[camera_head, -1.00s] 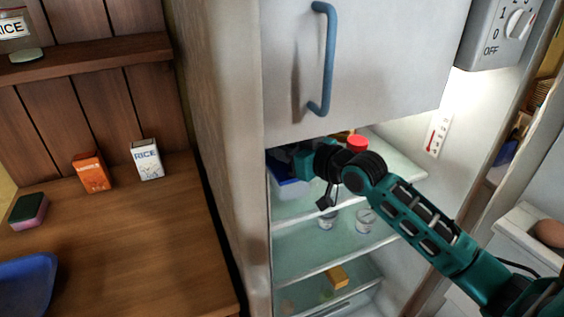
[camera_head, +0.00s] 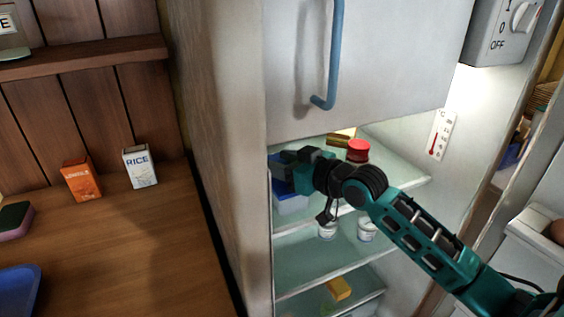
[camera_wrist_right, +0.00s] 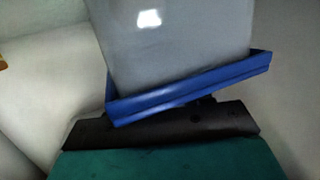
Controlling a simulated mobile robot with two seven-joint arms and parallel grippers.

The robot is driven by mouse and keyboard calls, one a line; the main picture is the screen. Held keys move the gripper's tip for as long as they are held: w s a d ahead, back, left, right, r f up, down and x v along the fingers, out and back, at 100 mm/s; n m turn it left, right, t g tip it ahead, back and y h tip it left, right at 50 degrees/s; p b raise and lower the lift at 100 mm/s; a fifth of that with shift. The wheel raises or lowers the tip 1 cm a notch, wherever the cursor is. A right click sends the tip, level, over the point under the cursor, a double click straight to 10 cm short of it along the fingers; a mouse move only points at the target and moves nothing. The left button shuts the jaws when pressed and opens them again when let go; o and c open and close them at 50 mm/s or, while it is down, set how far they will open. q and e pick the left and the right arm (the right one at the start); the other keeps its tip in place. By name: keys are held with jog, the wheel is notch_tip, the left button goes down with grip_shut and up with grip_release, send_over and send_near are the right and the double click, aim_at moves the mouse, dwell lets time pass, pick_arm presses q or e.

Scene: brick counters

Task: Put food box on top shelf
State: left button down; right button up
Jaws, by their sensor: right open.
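The food box is a pale, see-through container (camera_head: 292,204) with a blue lid. It sits on the top glass shelf (camera_head: 345,208) of the open fridge, at the left side. My right gripper (camera_head: 285,168) is at the box's lid, under the upper door; its fingertips are partly hidden. In the right wrist view, the box's grey, see-through face and blue rim (camera_wrist_right: 190,88) lie right in front of the dark gripper (camera_wrist_right: 160,128). The jaws are open; I cannot tell whether they touch the box. My left gripper is out of view.
A red-lidded jar (camera_head: 358,151) and a gold can (camera_head: 341,136) stand farther back on the top shelf. White cups (camera_head: 367,230) stand on the shelf below. The upper door (camera_head: 375,60) with its blue handle hangs close above my arm. A wooden counter is at left.

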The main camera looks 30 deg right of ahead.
jog(key=shift+s+d+r+p, duration=0.25)
jog(key=shift+s+p, duration=0.1)
jog(key=shift+s, duration=0.15)
jog(key=p+v, duration=0.4)
jog(key=v, duration=0.6)
jog(key=shift+s+p, duration=0.35)
jog(key=shift+s, duration=0.05)
jog(key=shift+d, duration=0.1)
